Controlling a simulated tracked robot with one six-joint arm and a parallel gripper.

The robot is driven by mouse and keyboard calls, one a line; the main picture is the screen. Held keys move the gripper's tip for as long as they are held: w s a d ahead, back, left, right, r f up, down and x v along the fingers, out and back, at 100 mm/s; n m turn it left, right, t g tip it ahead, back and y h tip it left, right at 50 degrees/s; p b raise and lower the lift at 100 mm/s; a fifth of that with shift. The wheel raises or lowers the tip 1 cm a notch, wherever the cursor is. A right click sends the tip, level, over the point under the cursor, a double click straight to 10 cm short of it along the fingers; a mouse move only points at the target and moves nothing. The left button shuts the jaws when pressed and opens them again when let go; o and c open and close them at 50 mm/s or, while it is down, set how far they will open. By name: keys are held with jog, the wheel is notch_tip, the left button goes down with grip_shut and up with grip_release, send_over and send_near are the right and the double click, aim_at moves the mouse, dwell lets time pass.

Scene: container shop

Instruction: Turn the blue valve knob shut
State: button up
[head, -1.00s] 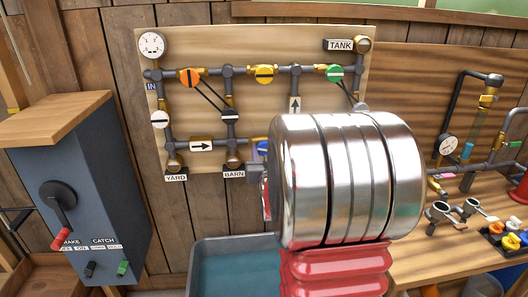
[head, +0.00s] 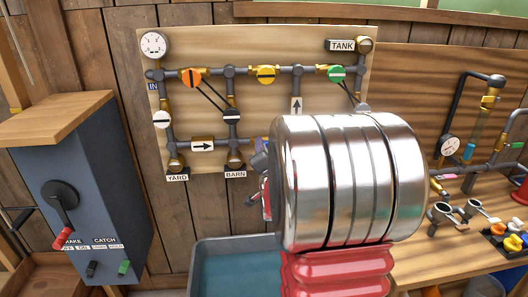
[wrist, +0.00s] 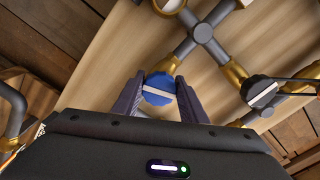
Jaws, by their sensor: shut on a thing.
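The blue valve knob (wrist: 158,89) sits between the two dark fingers of my gripper (wrist: 162,82) in the wrist view. The fingers press on its left and right sides. Its white stripe slants slightly down to the right in that view. In the head view my gripper (head: 263,172) is at the lower right part of the pipe board (head: 195,112), and my arm and gripper hide most or all of the blue knob there.
The board also carries an orange knob (head: 191,78), a yellow knob (head: 266,74), a green knob (head: 337,73) and a black knob (wrist: 262,94). A grey-blue tub (head: 208,249) stands below. A cabinet with a crank (head: 62,195) is at left, a bench (head: 445,262) at right.

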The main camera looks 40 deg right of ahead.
jog(key=shift+f+m, duration=0.1)
jog(key=shift+m, duration=2.1)
jog(key=o, duration=1.1)
jog(key=shift+c, duration=0.2)
